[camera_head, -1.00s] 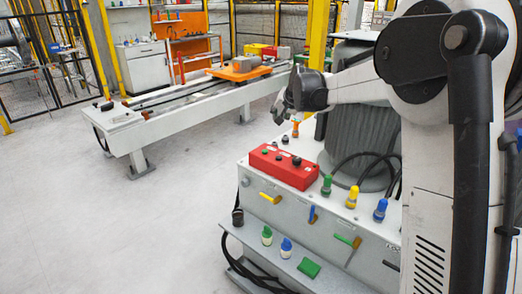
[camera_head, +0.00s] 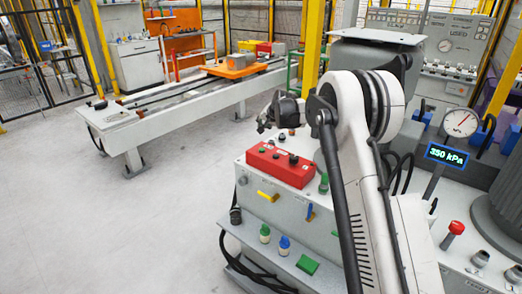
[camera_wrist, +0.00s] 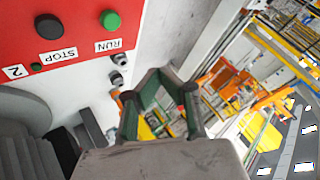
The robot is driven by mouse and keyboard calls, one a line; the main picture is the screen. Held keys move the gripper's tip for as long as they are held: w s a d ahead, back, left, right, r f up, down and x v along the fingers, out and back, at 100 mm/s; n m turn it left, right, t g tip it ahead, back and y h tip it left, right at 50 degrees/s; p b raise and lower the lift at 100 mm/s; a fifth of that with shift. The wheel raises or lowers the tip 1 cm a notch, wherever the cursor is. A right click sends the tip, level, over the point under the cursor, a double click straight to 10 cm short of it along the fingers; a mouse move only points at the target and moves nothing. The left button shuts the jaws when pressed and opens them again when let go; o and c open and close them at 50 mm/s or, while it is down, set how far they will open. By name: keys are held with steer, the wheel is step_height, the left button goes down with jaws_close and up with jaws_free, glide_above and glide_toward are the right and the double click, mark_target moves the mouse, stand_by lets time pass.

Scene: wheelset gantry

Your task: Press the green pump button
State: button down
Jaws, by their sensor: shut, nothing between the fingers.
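A red control box (camera_head: 283,168) sits on top of a light grey cabinet in the head view. In the wrist view its red face (camera_wrist: 78,42) fills the upper left, with upside-down labels. A green button (camera_wrist: 110,20) sits by the RUN label, and a black button (camera_wrist: 48,27) by the STOP label. My gripper (camera_wrist: 161,72) is shut and empty, below and to the right of the green button in that view, apart from it. In the head view my gripper (camera_head: 266,122) is small and dark, above the far side of the red box.
The cabinet (camera_head: 250,178) has coloured handles and connectors on its front and a green pad (camera_head: 307,264) on a ledge. A gauge (camera_head: 459,123) and a 350 kPa display (camera_head: 447,155) stand right of my arm. The floor at left is clear.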

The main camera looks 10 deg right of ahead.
mark_target(262, 149)
steer(key=shift+f, duration=0.1)
step_height(262, 149, down, 8)
steer(key=b, duration=0.3)
steer(key=shift+f+b, duration=0.3)
steer(key=shift+b, duration=0.15)
steer(key=shift+f, duration=0.15)
stand_by(1.4)
steer(key=shift+f+b, duration=0.3)
steer(key=shift+b, duration=0.15)
steer(key=shift+f+b, duration=0.4)
steer(key=shift+f, duration=0.05)
stand_by(0.7)
steer(key=shift+r, duration=0.9)
steer(key=shift+p, duration=0.3)
